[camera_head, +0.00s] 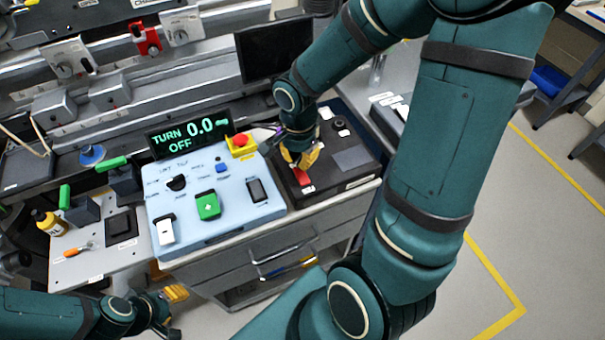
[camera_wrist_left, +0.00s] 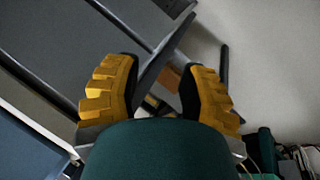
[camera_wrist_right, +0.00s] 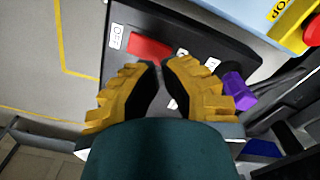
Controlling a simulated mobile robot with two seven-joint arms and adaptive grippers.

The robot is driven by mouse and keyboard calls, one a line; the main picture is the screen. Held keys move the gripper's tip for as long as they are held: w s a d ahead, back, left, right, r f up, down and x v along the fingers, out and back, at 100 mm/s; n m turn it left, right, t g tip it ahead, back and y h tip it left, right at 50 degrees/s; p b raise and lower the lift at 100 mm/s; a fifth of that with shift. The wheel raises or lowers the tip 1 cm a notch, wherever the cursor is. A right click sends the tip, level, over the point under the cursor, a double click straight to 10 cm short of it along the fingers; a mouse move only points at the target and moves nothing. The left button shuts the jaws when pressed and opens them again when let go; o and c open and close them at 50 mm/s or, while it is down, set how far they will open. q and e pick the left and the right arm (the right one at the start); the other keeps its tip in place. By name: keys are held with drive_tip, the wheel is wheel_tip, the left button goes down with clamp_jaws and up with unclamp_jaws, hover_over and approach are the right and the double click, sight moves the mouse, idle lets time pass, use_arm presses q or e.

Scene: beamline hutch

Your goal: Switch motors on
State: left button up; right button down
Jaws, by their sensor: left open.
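A black control box (camera_head: 358,182) stands right of the pale blue panel, with a red switch (camera_head: 304,179) near its left front. The right wrist view shows the red switch (camera_wrist_right: 150,47) beside a white OFF label (camera_wrist_right: 115,37); other labels are partly hidden by my fingers. My right gripper (camera_head: 301,163) is over the box, close to the red switch, its fingertips nearly together with nothing seen between them. Whether it touches the switch I cannot tell. My left gripper (camera_wrist_left: 160,68) is open and empty, low in front of the drawer cabinet.
The pale blue panel (camera_head: 235,199) carries a green switch (camera_head: 208,206), a white switch and a red emergency button (camera_head: 241,140) on yellow. A display (camera_head: 188,137) reads TURN OFF and 0.0. A purple object (camera_wrist_right: 238,90) lies near my right fingers. Floor at right is clear.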

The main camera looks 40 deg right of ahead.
sight(299, 170)
drive_tip(key=shift+f+b, duration=0.6)
drive_tip(key=shift+f, duration=0.65)
idle(0.6)
drive_tip(key=shift+f, duration=0.55)
idle(0.4)
drive_tip(key=shift+r+p, duration=2.4)
drive_tip(key=shift+r, duration=1.15)
